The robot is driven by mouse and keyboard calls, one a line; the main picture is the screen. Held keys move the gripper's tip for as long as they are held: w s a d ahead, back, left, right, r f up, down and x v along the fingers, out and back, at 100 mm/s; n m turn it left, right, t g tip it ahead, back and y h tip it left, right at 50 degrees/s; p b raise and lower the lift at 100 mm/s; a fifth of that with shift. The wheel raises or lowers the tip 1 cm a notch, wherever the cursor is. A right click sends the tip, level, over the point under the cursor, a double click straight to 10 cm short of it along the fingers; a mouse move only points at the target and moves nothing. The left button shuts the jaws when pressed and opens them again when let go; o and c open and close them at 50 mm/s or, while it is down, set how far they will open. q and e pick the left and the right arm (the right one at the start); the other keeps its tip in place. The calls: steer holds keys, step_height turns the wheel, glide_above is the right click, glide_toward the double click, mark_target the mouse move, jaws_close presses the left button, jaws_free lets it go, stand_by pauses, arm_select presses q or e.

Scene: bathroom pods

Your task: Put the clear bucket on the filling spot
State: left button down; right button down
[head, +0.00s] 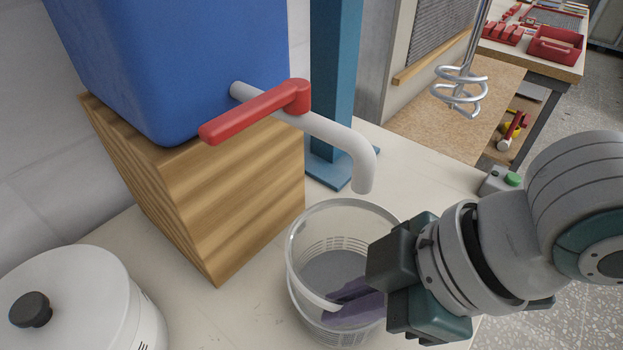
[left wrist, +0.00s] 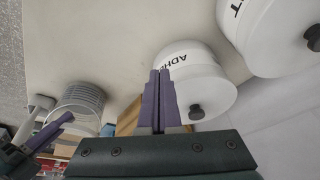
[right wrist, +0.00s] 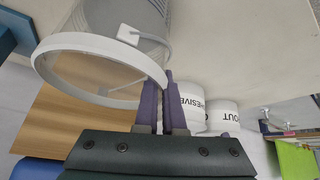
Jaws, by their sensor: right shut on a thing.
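The clear bucket (head: 310,285), see-through with a pale rim, stands upright near the grey spout (head: 365,170) of the blue tank (head: 190,60). The spout's end appears over the bucket's back rim. My right gripper (head: 350,300) is shut on the bucket's near right side at the rim. Its purple fingers meet the rim in the right wrist view (right wrist: 160,100). I cannot tell whether the bucket's base touches the worktop. No marked filling spot shows. My left gripper (left wrist: 158,75) has its fingers together and empty, near a white pot; it is outside the head view.
The tank, with a red lever (head: 255,112), stands on a wooden block (head: 240,210). A white lidded pot (head: 85,300) is at front left. A blue post (head: 335,90) rises behind the spout.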

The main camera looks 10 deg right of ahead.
steer(key=shift+f, duration=0.35)
steer(key=c, duration=1)
jaws_free()
steer(key=p+v, duration=0.2)
steer(key=v, duration=1)
steer(key=a+r+m+t, duration=0.1)
steer(key=a+m, duration=0.1)
steer(key=a, duration=0.4)
steer(key=s+d+f+m+h, duration=0.2)
steer(key=s+d+m, duration=0.1)
steer(key=d+m, duration=0.1)
steer(key=s+d+f+m+h, duration=0.3)
steer(key=d+m, duration=0.2)
steer(key=d, duration=0.2)
steer(key=shift+s+d+g, duration=0.2)
steer(key=shift+d+g, duration=0.05)
steer(key=shift+g, duration=0.05)
